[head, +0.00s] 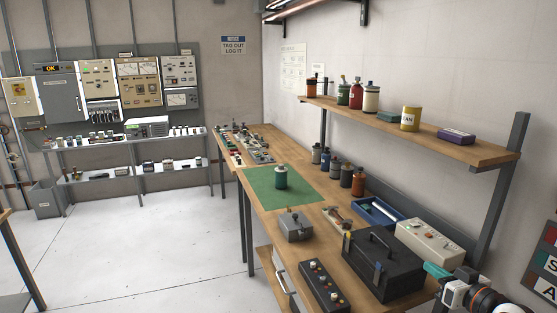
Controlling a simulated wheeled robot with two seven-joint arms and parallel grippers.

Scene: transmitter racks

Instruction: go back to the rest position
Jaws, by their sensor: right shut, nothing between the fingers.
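My right gripper (434,269) is in the lower right corner of the head view, at the right front end of the wooden workbench (262,206). Its teal fingers are closed with nothing seen between them. They point left, near the black case (382,262) and the beige box with knobs (430,241). I cannot tell how far above the bench they are. My left gripper is out of view.
A green mat (262,196) with a green canister (281,177) lies mid-bench. A wooden shelf (400,128) with several containers juts from the wall above, on a dark upright post (499,190). The floor (150,250) left of the bench is clear.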

